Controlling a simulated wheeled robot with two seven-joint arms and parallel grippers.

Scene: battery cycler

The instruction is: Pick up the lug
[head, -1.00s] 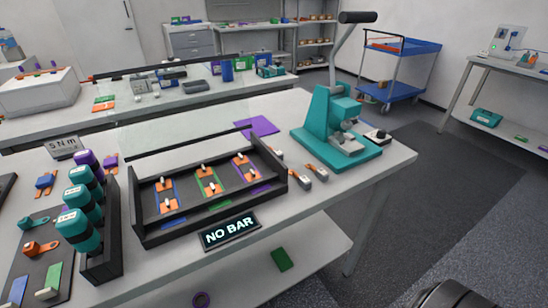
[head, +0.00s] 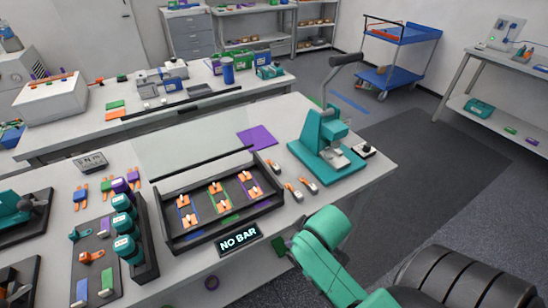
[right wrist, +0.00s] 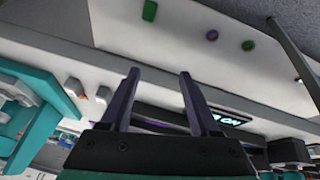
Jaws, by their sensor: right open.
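Several small grey-and-orange lugs (head: 293,191) lie on the white bench between the black tray (head: 168,229) and the teal lever press (head: 330,172). I cannot tell which one the task means. The right wrist view shows small grey and orange pieces (right wrist: 103,94) beside the teal press (right wrist: 40,90). My right gripper (right wrist: 159,73) is open, with two dark purple fingers apart and nothing between them. In the head view my teal right arm reaches in from the lower right near the bench's front edge; its fingers cannot be made out. My left gripper is out of view.
Teal cylindrical tools (head: 124,224) stand in a black rack at left. A purple sheet (head: 257,139) lies behind the tray. A lower shelf holds a green block (right wrist: 149,10).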

